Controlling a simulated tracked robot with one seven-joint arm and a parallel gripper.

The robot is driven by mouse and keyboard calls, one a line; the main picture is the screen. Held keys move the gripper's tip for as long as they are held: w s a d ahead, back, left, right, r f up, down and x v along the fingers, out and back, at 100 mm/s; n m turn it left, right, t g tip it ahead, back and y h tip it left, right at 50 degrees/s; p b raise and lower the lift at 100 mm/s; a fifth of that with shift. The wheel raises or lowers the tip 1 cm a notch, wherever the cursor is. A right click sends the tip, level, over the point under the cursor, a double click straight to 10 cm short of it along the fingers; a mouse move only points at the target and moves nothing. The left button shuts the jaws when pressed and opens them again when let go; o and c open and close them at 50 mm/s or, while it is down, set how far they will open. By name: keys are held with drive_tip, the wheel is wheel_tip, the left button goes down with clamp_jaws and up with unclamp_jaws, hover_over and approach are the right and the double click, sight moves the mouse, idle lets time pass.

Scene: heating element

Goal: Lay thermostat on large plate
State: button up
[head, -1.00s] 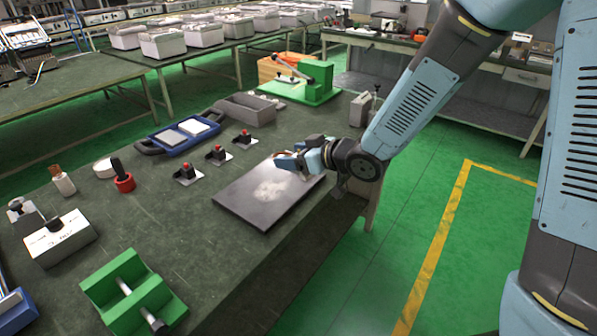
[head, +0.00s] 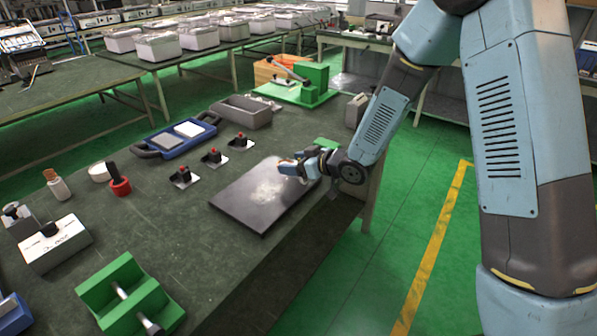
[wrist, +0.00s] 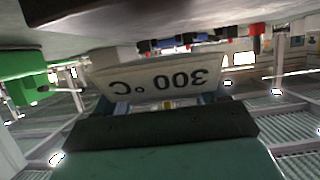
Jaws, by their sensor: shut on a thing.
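The large plate (head: 243,212) is a dark flat square with a whitish powdery patch, lying near the table's right edge in the head view. My gripper (head: 285,167) is low over its far right part. In the wrist view my gripper (wrist: 166,104) is shut on a pale piece marked "300 °C", which I take as the thermostat (wrist: 150,78). Its label appears upside down. In the head view the thermostat is mostly hidden by the gripper. I cannot tell whether it touches the plate.
Several small red-topped switches (head: 212,155) stand left of the plate. Beyond them are a blue-framed tray (head: 178,138) and a grey bin (head: 241,111). A green press (head: 314,82) stands at the far end. A green block (head: 127,295) sits nearer.

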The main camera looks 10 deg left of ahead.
drive_tip(key=shift+f, duration=1.3)
drive_tip(key=shift+f, duration=0.15)
drive_tip(key=o, duration=1.2)
drive_tip(key=shift+s+d+r, duration=0.15)
drive_tip(key=shift+d+r, duration=0.1)
drive_tip(key=shift+d, duration=0.05)
drive_tip(key=v, duration=1.1)
drive_tip(key=shift+d, duration=0.15)
drive_tip(key=shift+s, duration=0.15)
